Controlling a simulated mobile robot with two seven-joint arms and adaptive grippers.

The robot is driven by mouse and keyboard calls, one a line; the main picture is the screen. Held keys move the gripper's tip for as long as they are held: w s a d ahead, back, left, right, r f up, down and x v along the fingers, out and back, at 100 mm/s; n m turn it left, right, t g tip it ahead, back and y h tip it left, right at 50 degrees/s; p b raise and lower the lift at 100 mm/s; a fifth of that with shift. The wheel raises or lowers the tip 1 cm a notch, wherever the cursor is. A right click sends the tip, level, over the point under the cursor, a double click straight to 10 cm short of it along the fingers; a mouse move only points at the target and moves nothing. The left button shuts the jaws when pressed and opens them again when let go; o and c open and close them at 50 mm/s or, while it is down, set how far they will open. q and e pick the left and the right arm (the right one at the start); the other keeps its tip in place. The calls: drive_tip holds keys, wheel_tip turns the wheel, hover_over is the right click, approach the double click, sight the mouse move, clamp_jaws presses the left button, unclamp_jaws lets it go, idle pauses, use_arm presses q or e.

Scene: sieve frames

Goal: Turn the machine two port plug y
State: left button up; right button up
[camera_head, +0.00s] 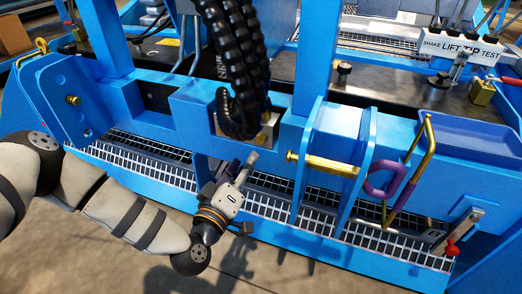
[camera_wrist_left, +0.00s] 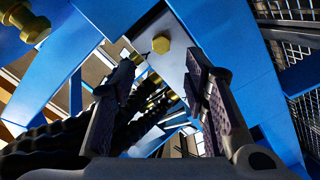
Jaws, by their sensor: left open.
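My left gripper (camera_head: 246,166) is in front of the blue machine frame, just below a plate where black corrugated hoses (camera_head: 240,60) come down. In the left wrist view its two dark fingers (camera_wrist_left: 166,78) stand apart with nothing between them. A brass hexagonal plug (camera_wrist_left: 161,44) sits on a pale plate beyond the fingertips, apart from them. In the head view a brass fitting (camera_head: 266,118) shows at the hose plate, partly hidden by the hoses. I cannot tell which fitting is port plug y. My right gripper is not in view.
A blue bracket with a brass pin (camera_head: 322,164) stands to the right, beside a purple-and-gold handle (camera_head: 388,185). A grated step (camera_head: 340,222) runs below the gripper. A red-knobbed lever (camera_head: 452,247) is at the right. Open floor lies in front.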

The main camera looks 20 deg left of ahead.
sight(261, 141)
use_arm(q)
drive_tip(key=w+b, duration=0.1)
drive_tip(key=w, duration=0.4)
drive_tip(key=w+b, duration=0.1)
drive_tip(key=w, duration=0.1)
drive_tip(key=shift+w+d+f+b, duration=0.1)
drive_tip(key=shift+w+f+b, duration=0.2)
drive_tip(key=shift+w+d+r, duration=0.1)
drive_tip(key=shift+w+r, duration=0.1)
drive_tip(key=shift+w, duration=0.35)
clamp_jaws()
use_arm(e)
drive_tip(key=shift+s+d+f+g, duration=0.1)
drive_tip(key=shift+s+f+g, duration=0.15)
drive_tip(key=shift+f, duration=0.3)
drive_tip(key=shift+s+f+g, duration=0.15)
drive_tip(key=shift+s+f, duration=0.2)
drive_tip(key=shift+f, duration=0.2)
